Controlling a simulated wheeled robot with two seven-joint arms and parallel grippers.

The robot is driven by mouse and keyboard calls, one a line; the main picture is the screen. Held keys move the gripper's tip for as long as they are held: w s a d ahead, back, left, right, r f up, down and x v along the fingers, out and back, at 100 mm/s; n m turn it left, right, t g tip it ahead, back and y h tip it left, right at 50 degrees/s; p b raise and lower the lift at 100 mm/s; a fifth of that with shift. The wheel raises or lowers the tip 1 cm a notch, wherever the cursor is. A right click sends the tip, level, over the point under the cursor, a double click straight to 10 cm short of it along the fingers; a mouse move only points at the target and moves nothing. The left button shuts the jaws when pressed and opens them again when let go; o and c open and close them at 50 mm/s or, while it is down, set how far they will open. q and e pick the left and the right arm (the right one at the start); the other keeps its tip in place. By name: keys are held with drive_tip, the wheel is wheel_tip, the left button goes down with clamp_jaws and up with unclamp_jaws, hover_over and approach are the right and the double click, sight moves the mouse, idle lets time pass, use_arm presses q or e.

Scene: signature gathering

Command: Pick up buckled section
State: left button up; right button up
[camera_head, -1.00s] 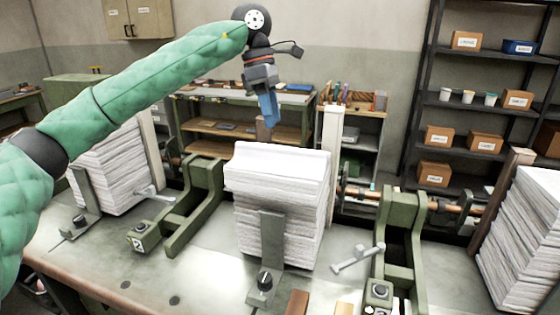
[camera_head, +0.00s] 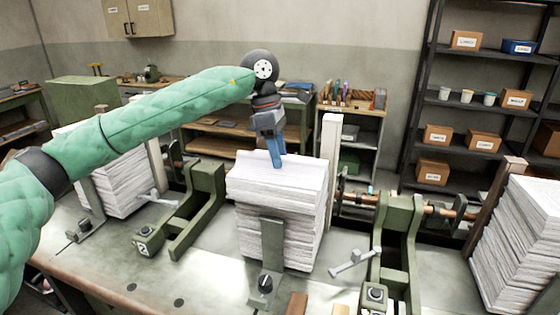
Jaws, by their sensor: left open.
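A tall stack of white paper sections (camera_head: 272,222) stands in the middle of the bench, between a green metal upright in front and a pale post behind. Its top sheet (camera_head: 300,172) looks uneven, but I cannot clearly make out a single buckled section. My right gripper is not in view.
Other paper stacks stand at left (camera_head: 115,180) and right (camera_head: 522,245). Green clamp frames (camera_head: 200,205) flank the middle stack. A small metal handle (camera_head: 352,262) lies right of it. Dark shelves (camera_head: 475,130) with boxes stand behind.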

use_arm(q)
drive_tip(key=shift+s+f, duration=0.1)
drive_tip(key=shift+f, duration=0.15)
clamp_jaws()
drive_tip(key=shift+r, duration=0.1)
idle(0.3)
